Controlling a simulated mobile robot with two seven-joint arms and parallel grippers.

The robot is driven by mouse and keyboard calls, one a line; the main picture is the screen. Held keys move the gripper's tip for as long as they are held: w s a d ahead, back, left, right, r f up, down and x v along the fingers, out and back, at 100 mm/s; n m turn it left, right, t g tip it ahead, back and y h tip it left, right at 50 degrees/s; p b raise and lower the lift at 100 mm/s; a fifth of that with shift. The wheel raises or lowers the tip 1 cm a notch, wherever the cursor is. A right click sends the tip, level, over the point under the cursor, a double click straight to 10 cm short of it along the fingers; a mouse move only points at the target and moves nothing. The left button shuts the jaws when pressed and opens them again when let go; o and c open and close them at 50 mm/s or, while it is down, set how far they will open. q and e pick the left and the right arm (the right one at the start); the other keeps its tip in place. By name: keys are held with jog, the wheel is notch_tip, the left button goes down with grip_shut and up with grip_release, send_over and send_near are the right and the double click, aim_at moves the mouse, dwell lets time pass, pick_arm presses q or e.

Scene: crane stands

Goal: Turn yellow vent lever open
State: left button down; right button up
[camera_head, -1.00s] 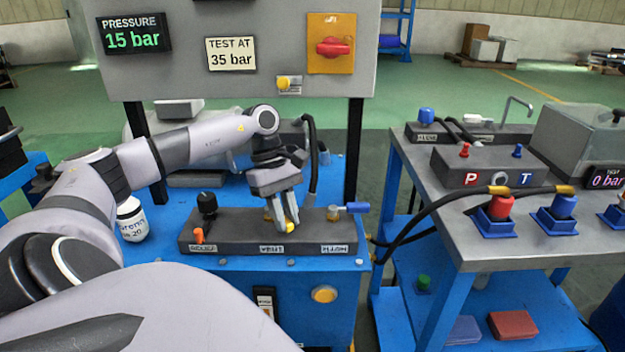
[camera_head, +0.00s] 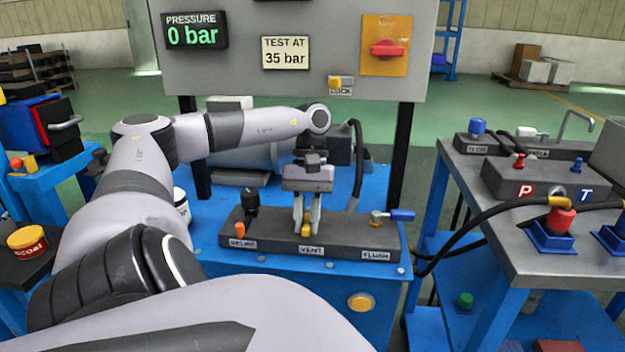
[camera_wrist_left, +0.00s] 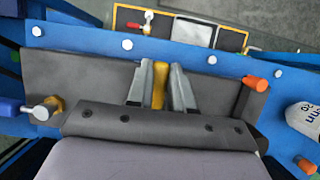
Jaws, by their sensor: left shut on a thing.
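The yellow vent lever (camera_head: 306,230) sits above the VENT label (camera_head: 311,250) in the middle of the dark valve block (camera_head: 345,232). In the left wrist view the lever (camera_wrist_left: 160,84) stands between my two fingers and points toward the block's front edge. My left gripper (camera_head: 306,226) is shut on the lever, its fingers pointing down at the block. The lever's base is hidden under the gripper. The pressure display (camera_head: 195,32) reads 0 bar. My right gripper is not in view.
On the same block are an orange-tipped lever (camera_head: 240,231) and a black knob (camera_head: 250,200) at left, and a blue-handled FLUSH valve (camera_head: 395,215) at right. A panel (camera_head: 330,75) rises behind. A grey-topped bench (camera_head: 500,225) with hoses stands at right.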

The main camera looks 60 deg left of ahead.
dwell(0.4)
pick_arm(q)
jog(key=c, duration=1)
grip_release()
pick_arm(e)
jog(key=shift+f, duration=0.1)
pick_arm(q)
notch_tip(320, 180, up, 9)
jog(key=p, duration=0.3)
notch_tip(320, 180, up, 9)
jog(key=p, duration=0.8)
send_over(307, 223)
jog(key=shift+r+p, duration=1.05)
jog(key=shift+p, duration=0.1)
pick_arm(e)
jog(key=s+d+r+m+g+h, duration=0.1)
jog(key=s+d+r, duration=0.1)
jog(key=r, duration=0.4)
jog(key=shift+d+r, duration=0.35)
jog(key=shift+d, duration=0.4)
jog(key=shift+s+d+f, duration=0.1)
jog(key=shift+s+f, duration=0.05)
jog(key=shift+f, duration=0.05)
pick_arm(q)
jog(key=shift+f, duration=0.1)
